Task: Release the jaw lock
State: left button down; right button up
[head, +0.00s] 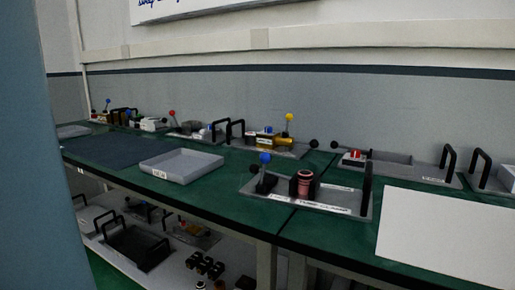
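No part is clearly marked as the jaw lock, so I cannot tell which it is. The nearest fixture is a grey tray (333,206) with black upright handles on the green bench. On it stand a blue-knobbed lever (265,158) and a dark cylinder with pinkish-red bands (303,184). A label strip on its front edge is too small to read surely. Behind it, a tray (290,150) carries a yellow-knobbed lever (289,117) and a yellow cylinder (283,141). Neither of my grippers is in view.
An empty grey tray (181,165) and a dark mat (103,149) lie left on the bench. A white panel (448,238) covers the right front. A tray with a red part (354,155) stands behind. A blue-grey upright surface (50,150) blocks the left.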

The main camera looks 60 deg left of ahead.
aim_at(265, 157)
jog(key=k+j, duration=0.9)
jog(key=j, duration=0.25)
